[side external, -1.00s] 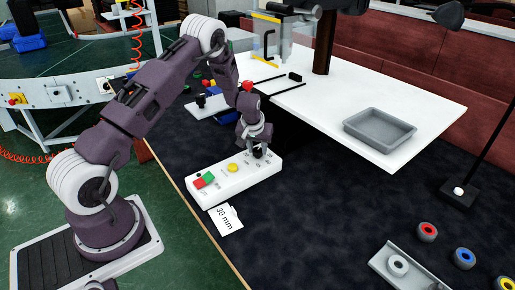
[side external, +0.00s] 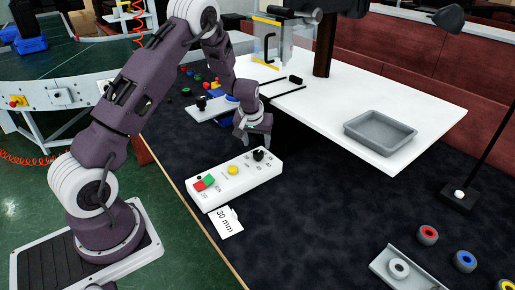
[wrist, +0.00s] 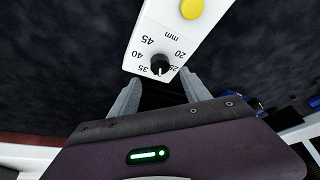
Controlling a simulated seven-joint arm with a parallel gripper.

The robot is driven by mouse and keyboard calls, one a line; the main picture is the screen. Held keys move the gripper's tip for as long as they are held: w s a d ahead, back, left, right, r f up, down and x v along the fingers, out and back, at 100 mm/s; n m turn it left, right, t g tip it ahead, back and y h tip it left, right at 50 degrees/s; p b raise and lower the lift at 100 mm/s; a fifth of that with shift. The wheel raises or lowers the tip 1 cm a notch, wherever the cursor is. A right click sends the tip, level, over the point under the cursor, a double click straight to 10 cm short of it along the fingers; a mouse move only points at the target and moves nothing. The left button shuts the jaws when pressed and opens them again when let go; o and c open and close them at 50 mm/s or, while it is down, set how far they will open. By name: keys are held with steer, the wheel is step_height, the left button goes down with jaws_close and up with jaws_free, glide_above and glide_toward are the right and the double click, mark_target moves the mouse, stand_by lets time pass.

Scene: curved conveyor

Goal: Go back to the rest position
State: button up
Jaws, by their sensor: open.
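My gripper (side external: 254,134) is above the dark table, just behind the far end of the white control box (side external: 245,181). It is apart from the box and holds nothing. In the wrist view my gripper (wrist: 160,92) shows two grey fingers spread wide, with the black knob (wrist: 160,65) just beyond them. The control box (wrist: 178,38) carries that knob with a millimetre scale around it, a yellow button (wrist: 192,8), and green and red buttons in the side view. A card reading "30 mm" (side external: 226,222) lies in front of the box.
A white raised table (side external: 400,100) with a grey tray (side external: 380,131) stands behind. Red (side external: 427,235), blue (side external: 464,259) and yellow rings lie at the front right, near a pale holder (side external: 384,259). A black lamp stand (side external: 460,194) is at the right. The dark tabletop's middle is clear.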

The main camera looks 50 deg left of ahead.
steer(key=shift+s+d+r, duration=0.15)
steer(key=shift+s+r, duration=0.05)
steer(key=shift+r, duration=0.25)
steer(key=s+d+r+m+h, duration=0.1)
steer(key=s+d+r, duration=0.35)
steer(key=r, duration=0.25)
steer(key=s+d+r+m+t+h, duration=0.1)
steer(key=s+d+r+m, duration=0.15)
steer(key=d+r, duration=0.45)
steer(key=s+d+r+m+h, duration=0.1)
steer(key=s+d+r, duration=0.35)
steer(key=r, duration=0.35)
steer(key=s+d+r+m, duration=0.1)
steer(key=s+d, duration=0.2)
steer(key=s, duration=0.7)
steer(key=s+d+r+m+t, duration=0.1)
steer(key=s+d+r+m, duration=0.1)
steer(key=s, duration=0.8)
steer(key=shift+s+d, duration=0.4)
steer(key=shift+d, duration=0.05)
steer(key=shift+m, duration=0.25)
